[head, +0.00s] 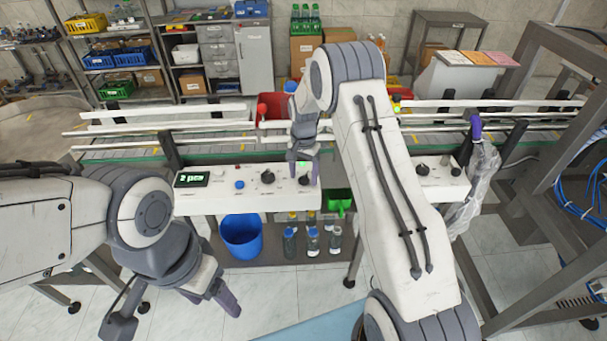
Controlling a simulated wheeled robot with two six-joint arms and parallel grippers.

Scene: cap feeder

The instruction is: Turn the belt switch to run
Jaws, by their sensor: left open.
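A white control panel (245,200) runs along the front of the conveyor. It carries a small green-lit display (192,179), a blue button (239,185) and a black knob (267,177). Another dark knob (304,180) is directly below my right gripper (304,168), whose fingers point down at the panel. I cannot tell whether they touch the knob or how far apart they are. A further black knob (421,169) is on the panel's right part. The labels are too small to read. My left gripper (176,316) is open and empty, low in front of the panel.
The conveyor (110,152) with white guide rails runs behind the panel. A red bin (270,138) stands behind my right gripper. Below are a blue bucket (241,236), several bottles and a green bin (339,200). A metal frame (550,180) stands at right.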

